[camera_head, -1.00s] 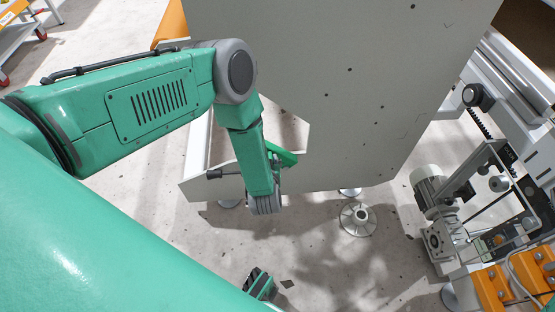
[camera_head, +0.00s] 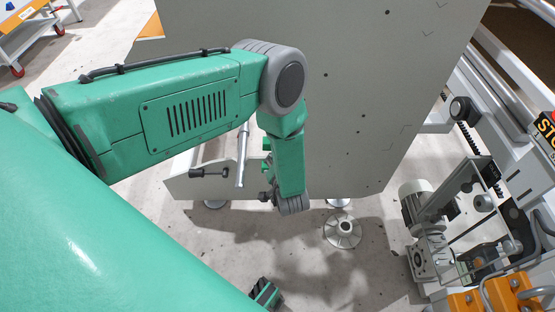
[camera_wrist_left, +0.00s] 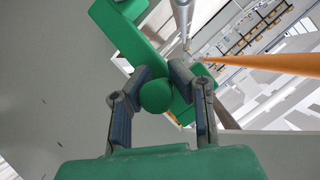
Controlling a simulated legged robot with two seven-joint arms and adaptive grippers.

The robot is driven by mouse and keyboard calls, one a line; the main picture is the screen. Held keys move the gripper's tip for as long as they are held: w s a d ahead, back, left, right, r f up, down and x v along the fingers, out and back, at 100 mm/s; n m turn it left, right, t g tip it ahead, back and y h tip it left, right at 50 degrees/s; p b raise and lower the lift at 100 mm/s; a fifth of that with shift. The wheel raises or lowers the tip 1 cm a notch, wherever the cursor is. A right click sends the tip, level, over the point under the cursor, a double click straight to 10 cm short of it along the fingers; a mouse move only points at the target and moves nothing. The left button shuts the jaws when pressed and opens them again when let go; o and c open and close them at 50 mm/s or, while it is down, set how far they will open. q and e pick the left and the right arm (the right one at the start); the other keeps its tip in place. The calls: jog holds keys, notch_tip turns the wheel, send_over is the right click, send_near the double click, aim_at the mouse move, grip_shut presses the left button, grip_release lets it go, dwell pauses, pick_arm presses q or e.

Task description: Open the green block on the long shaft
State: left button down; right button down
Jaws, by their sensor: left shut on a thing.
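In the left wrist view, the green block (camera_wrist_left: 125,35) is a long green piece with a round green knob (camera_wrist_left: 156,97). My left gripper (camera_wrist_left: 159,76) is shut on this knob, one finger on each side. The long silver shaft (camera_wrist_left: 182,18) passes close by the block at the top. In the head view, the shaft (camera_head: 242,155) stands left of my left forearm, and only a little green of the block (camera_head: 267,146) shows beside it.
A large grey panel (camera_head: 330,90) stands right behind my left arm. A low grey beam (camera_head: 215,185) with a black knob (camera_head: 208,173) is beside it. A motor unit (camera_head: 420,210) stands at the right. Open floor lies in front (camera_head: 330,285).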

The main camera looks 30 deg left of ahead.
pick_arm(q)
jog(key=shift+w+d+t+b, duration=0.35)
jog(key=shift+w+d, duration=0.4)
jog(key=shift+d, duration=0.2)
pick_arm(e)
jog(key=shift+w+d+f, duration=0.1)
jog(key=shift+f, duration=0.2)
pick_arm(q)
jog(key=shift+w+d, duration=0.1)
jog(key=shift+d, duration=0.05)
jog(key=c, duration=1.7)
grip_release()
jog(key=o, duration=0.4)
jog(key=shift+r, duration=0.1)
jog(key=v, duration=1.2)
pick_arm(e)
jog(key=shift+d, duration=0.15)
pick_arm(q)
jog(key=shift+d, duration=0.15)
pick_arm(e)
jog(key=shift+d+f, duration=0.1)
jog(key=shift+d, duration=0.05)
